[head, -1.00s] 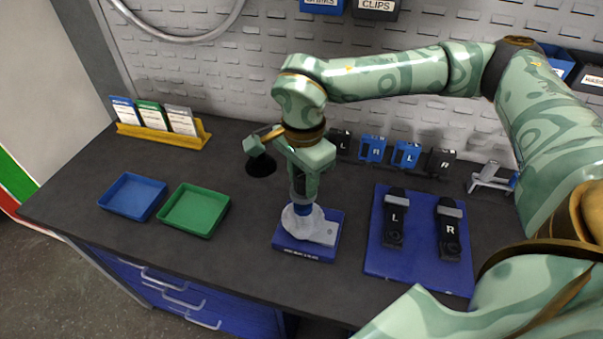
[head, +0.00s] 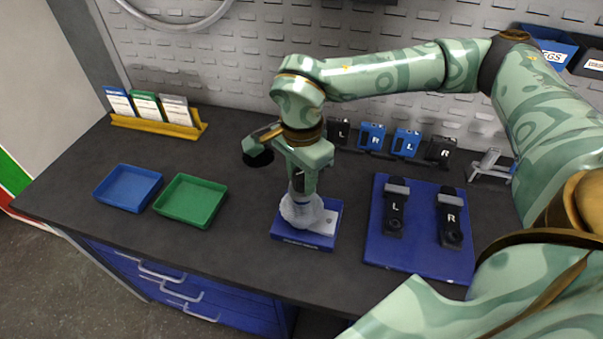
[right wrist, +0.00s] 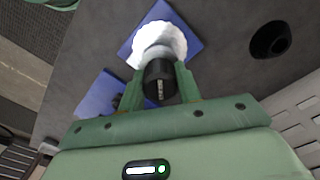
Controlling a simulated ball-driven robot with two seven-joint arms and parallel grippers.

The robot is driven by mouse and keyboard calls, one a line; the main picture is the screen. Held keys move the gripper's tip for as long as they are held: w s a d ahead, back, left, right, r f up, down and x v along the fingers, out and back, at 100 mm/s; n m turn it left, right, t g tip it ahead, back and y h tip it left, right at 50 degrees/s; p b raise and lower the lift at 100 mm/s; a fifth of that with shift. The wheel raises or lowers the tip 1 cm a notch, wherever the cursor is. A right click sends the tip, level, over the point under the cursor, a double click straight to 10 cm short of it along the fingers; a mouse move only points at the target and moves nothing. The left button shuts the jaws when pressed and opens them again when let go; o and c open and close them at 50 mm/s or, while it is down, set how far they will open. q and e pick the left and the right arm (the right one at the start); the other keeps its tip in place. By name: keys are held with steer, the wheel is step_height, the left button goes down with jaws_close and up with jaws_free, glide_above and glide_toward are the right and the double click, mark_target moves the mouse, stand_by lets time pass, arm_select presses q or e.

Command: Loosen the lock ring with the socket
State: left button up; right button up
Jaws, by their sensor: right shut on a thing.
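My right gripper (head: 303,186) points down and is shut on the socket, a dark cylinder (right wrist: 160,78) seen between the fingers in the right wrist view. Below it is a pale, rounded, toothed-looking part (head: 302,213) on a blue block (head: 290,238); it also shows in the right wrist view (right wrist: 160,40). The socket's lower end meets or overlaps this part; I cannot tell whether they touch. The lock ring itself is hidden under the socket. My left gripper is not in view.
A black round cup (head: 258,153) stands behind left of the block. A blue mat (head: 420,228) with black L and R pieces lies right. Blue (head: 129,188) and green (head: 190,200) trays lie left. Small L and R blocks line the wall. The bench between trays and block is clear.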

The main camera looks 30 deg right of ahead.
steer(key=shift+f, duration=0.45)
stand_by(1.0)
stand_by(0.3)
steer(key=shift+o, duration=1.2)
jaws_close()
steer(key=shift+s+p, duration=0.1)
steer(key=shift+p, duration=0.2)
